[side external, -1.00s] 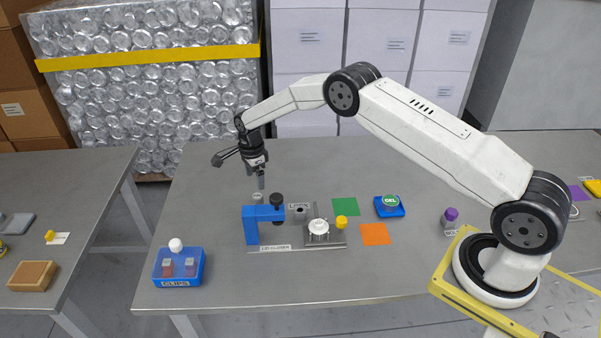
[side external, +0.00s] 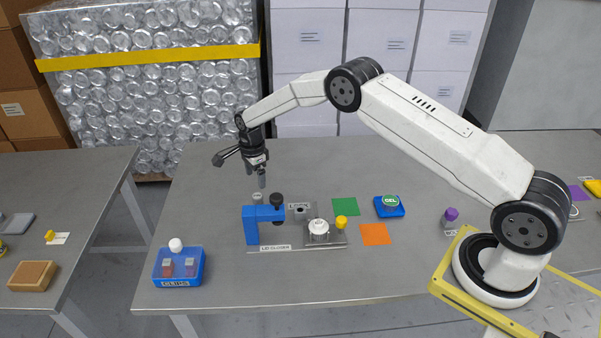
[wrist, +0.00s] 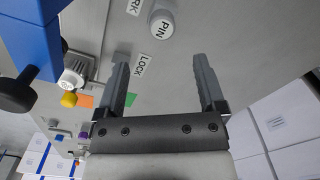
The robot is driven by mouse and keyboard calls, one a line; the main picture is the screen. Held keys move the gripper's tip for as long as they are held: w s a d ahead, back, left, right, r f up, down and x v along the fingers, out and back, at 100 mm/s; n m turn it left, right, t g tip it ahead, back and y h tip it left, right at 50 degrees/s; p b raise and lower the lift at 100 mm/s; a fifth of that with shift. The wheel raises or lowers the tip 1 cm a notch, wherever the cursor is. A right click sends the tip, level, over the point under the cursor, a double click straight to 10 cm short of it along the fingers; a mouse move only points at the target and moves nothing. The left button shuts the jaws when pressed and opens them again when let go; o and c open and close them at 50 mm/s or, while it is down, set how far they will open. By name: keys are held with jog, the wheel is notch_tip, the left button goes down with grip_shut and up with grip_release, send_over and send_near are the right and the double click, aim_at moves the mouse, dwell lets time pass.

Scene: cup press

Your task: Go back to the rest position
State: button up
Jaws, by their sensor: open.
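My gripper (side external: 262,178) hangs above the table behind the blue press, fingers pointing down. In the wrist view my gripper (wrist: 163,82) has its two fingers spread wide with nothing between them. The blue press (side external: 250,224) with a black knob stands on a grey base plate (side external: 290,246) labelled as a lid closer. A white round cup-like piece (side external: 319,227) sits on that plate, with a yellow knob (side external: 341,222) beside it. A grey capped pin (side external: 257,197) stands behind the press; its top, marked PIN, shows in the wrist view (wrist: 161,26).
A blue clips box (side external: 179,267) stands at the front left. Green (side external: 345,207) and orange (side external: 375,234) squares, a blue gel holder (side external: 389,207) and a purple-capped bottle (side external: 450,215) lie to the right. The table behind the press is mostly clear.

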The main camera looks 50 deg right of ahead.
jog(key=s+a+r+n+t, duration=0.1)
jog(key=s+r+n, duration=0.9)
jog(key=s+r, duration=0.15)
jog(key=s+a+r+n+t, duration=0.1)
jog(key=s+r+n, duration=0.2)
jog(key=s+n, duration=0.7)
jog(key=s, duration=1)
jog(key=shift+s+n+t, duration=0.25)
jog(key=shift+n+t, duration=0.05)
